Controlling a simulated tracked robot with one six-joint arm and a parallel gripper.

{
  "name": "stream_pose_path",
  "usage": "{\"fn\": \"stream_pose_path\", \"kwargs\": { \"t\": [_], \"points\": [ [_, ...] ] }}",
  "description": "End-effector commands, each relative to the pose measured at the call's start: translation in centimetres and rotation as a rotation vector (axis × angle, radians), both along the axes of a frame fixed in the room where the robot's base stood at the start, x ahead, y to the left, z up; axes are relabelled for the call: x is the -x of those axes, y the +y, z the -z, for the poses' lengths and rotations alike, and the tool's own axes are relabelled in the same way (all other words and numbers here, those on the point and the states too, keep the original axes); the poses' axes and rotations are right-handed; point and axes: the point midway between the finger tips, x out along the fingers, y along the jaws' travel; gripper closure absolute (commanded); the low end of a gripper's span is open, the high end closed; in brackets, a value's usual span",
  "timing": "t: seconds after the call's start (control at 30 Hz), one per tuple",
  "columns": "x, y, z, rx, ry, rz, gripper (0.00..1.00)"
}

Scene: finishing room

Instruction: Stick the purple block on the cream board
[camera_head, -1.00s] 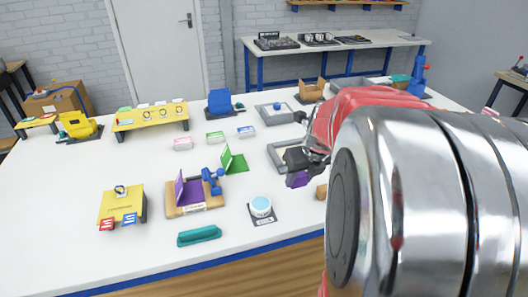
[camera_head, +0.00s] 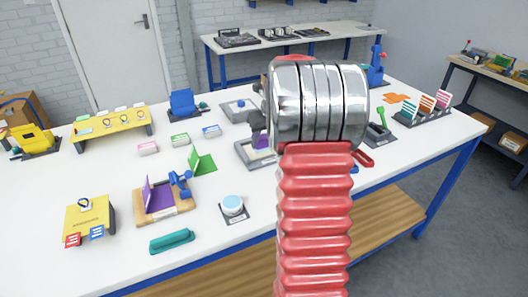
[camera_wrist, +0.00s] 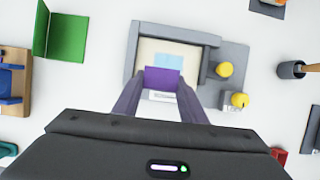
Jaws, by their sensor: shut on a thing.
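My gripper (camera_wrist: 160,88) is shut on the purple block (camera_wrist: 162,78), which sits between the fingertips in the wrist view. The cream board (camera_wrist: 146,52) lies below and ahead, inside a grey frame. A light blue rectangle (camera_wrist: 168,61) marks its surface just beyond the block. The block overlaps the board's near part in this view; I cannot tell whether they touch. A white label strip (camera_wrist: 162,96) shows behind the block, between the fingers. In the head view, the block is mostly hidden behind my arm above the grey frame (camera_head: 243,154).
Yellow knobs (camera_wrist: 224,69) stand right of the board. A green angled plate (camera_wrist: 65,35) stands to its left. In the head view, a wooden stand with a purple plate (camera_head: 160,194) and a round light blue button (camera_head: 233,204) are left of my arm.

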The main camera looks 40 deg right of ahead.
Motion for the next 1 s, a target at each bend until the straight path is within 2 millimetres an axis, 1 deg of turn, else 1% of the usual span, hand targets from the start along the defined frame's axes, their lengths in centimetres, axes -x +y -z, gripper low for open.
{"fn": "stream_pose_path", "kwargs": {
  "t": [0.03,0.13,0.23,0.37,0.77,1.0],
  "points": [
    [-0.8,-0.6,-0.3,0.001,-0.001,0.001,0.82],
    [-2.0,-1.6,-1.1,0.001,-0.001,0.003,0.82],
    [-2.6,-2.2,-2.3,0.001,-0.002,0.006,0.82],
    [-2.9,-2.4,-3.2,0.001,-0.001,0.010,0.82],
    [-2.8,-2.3,-3.1,0.000,0.000,0.014,0.82],
    [-2.8,-2.3,-2.4,-0.001,0.001,0.014,0.82]
  ]
}}
